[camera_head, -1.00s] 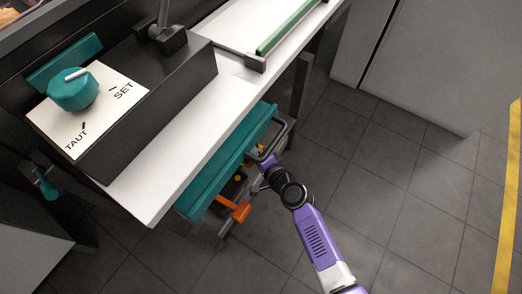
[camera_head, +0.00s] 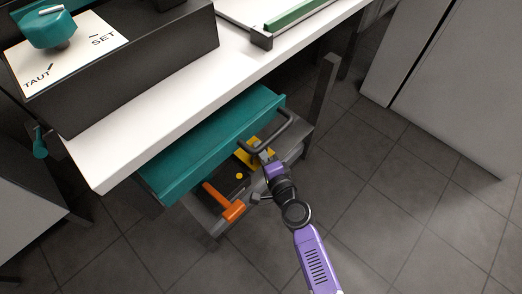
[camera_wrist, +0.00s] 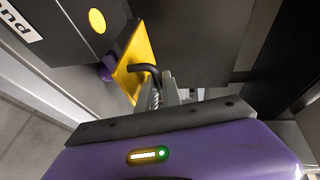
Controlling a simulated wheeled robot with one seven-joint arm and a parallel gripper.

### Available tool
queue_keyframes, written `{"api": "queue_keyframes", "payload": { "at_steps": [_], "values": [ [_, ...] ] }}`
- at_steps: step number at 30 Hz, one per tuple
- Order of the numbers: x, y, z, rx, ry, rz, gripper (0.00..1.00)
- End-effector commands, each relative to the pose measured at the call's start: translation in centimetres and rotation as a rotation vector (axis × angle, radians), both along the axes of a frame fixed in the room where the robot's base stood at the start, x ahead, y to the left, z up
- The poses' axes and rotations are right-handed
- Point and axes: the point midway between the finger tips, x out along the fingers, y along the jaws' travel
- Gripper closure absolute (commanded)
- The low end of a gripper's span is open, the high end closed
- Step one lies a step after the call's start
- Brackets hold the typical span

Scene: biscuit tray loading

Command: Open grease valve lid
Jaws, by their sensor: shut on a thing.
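A yellow plate (camera_head: 242,158), which looks like the lid, stands tilted among the parts below the teal panel. It also shows in the wrist view (camera_wrist: 133,62), with a black bent handle (camera_wrist: 146,69) in front of it. My gripper (camera_head: 265,158) is beside the plate, under the counter. In the wrist view its grey fingers (camera_wrist: 164,92) are shut on the end of that handle. The fingers hide part of the handle, and what lies behind the plate cannot be seen.
An orange lever (camera_head: 232,211) and a yellow button (camera_head: 239,176) sit left of my gripper. The white counter edge (camera_head: 165,125) is above; open floor (camera_head: 400,220) lies right.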

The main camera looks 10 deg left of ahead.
Motion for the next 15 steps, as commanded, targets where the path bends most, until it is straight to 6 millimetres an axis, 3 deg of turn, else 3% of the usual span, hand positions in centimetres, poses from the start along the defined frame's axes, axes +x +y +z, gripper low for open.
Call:
{"api": "queue_keyframes", "payload": {
  "at_steps": [3, 4, 5, 15],
  "values": [
    [0.37, -0.55, 0.22, 0.001, -0.004, -0.014, 1.00],
    [0.38, -0.56, 0.22, 0.001, -0.004, -0.014, 0.85],
    [0.38, -0.55, 0.23, 0.001, -0.004, -0.014, 0.82],
    [-0.01, -0.40, 0.15, 0.000, -0.002, -0.007, 0.82]
  ]
}}
